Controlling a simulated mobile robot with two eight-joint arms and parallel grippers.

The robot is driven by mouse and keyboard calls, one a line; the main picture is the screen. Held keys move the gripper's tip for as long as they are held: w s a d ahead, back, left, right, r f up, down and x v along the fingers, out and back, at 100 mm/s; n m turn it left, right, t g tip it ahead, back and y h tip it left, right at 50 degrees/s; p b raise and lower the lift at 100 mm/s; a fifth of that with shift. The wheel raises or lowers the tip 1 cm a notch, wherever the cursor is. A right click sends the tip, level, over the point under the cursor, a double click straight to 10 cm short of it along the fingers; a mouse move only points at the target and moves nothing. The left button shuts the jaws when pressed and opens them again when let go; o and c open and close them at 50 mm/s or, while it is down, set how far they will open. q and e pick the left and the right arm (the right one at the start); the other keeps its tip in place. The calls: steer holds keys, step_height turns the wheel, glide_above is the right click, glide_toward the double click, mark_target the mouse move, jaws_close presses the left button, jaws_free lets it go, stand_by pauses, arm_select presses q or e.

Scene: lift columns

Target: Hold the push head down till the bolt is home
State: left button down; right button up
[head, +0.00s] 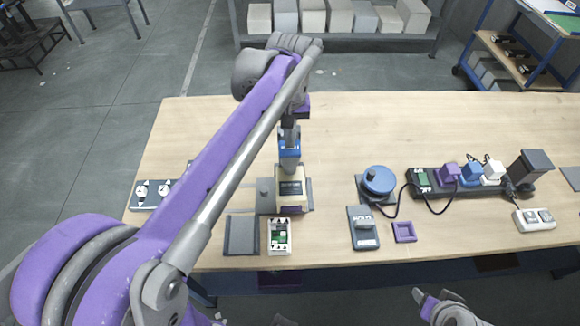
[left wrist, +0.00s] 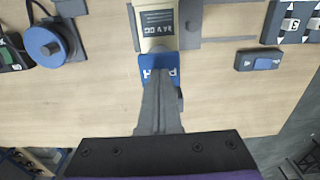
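A blue push head (head: 289,148) with white lettering stands at the back of a cream block (head: 290,190) with a dark label. In the left wrist view the push head (left wrist: 149,62) and the cream block (left wrist: 157,20) line up beyond my fingers. My left gripper (head: 289,128) points down at the push head from above. In the left wrist view its fingers (left wrist: 160,85) look closed together, with their tips at the blue part and covering some of it. I cannot tell whether they press on it. The bolt cannot be made out clearly.
A grey plate (head: 242,235) and a small box with a green board (head: 279,236) lie in front. To the right are a blue round knob (head: 378,180), a grey device (head: 363,228), a purple frame (head: 404,232) and a power strip with plugs (head: 470,182). The table's back is clear.

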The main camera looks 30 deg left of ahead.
arm_select(q)
steer(key=shift+f, duration=0.1)
step_height(320, 180, up, 8)
steer(key=p, duration=0.4)
arm_select(e)
step_height(320, 180, up, 6)
steer(key=w, duration=0.3)
steer(key=shift+t, duration=0.3)
arm_select(q)
steer(key=shift+w, duration=0.1)
arm_select(e)
steer(key=shift+s+r, duration=0.1)
steer(key=shift+s, duration=0.05)
arm_select(q)
steer(key=s+d+f+m+t, duration=0.3)
steer(key=s+f, duration=0.3)
steer(key=f, duration=0.1)
steer(key=s+d+f+m+t, duration=0.3)
steer(key=s+f, duration=0.3)
steer(key=f, duration=0.1)
steer(key=shift+s+d, duration=0.4)
stand_by(0.6)
